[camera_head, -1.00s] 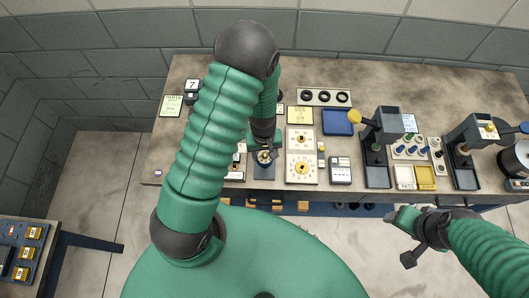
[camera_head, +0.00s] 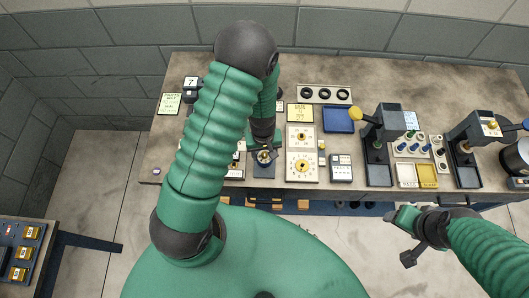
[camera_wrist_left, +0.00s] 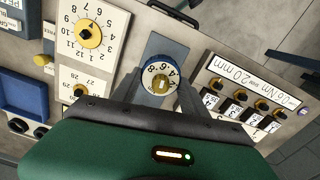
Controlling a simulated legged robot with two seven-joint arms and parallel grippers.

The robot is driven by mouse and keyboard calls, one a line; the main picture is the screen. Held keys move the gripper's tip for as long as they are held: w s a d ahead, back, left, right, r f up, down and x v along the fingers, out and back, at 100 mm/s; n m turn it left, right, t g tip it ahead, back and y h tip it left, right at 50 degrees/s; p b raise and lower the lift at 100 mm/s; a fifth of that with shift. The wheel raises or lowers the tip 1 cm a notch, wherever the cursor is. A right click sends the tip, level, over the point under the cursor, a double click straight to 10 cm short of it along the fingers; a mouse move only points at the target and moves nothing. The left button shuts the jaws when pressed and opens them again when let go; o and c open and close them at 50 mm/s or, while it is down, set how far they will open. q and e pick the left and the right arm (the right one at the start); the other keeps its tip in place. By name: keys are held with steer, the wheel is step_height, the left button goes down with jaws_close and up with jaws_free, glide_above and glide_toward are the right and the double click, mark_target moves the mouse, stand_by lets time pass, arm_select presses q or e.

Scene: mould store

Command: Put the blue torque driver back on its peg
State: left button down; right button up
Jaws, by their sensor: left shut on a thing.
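My left gripper (camera_head: 264,150) reaches down to the bench's front edge. In the left wrist view its dark fingers (camera_wrist_left: 158,98) are shut on a round white numbered dial (camera_wrist_left: 158,76) with a yellow centre and blue edge. The dial sits over a grey-blue plate (camera_wrist_left: 165,48); whether it is fixed there I cannot tell. Blue-handled drivers (camera_head: 413,147) stand in a pale rack at the right of the bench, with a green one among them. Which is the torque driver, and its peg, I cannot make out. My right gripper (camera_head: 404,236) hangs in front of the bench; its jaws are unclear.
A panel with two yellow-knobbed dials (camera_head: 302,165) lies right of the plate. Beyond are a blue tray (camera_head: 338,120), two dark presses (camera_head: 377,150) and a yellow tray (camera_head: 427,176). In the wrist view a row of yellow-black knobs (camera_wrist_left: 239,94) is close to the right finger.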

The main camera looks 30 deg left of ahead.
arm_select(q)
steer(key=shift+c, duration=0.6)
jaws_free()
steer(key=shift+r, duration=0.1)
step_height(320, 180, up, 8)
steer(key=p, duration=0.6)
steer(key=shift+f+p, duration=0.25)
steer(key=shift+p, duration=0.05)
steer(key=shift+f, duration=0.1)
stand_by(0.4)
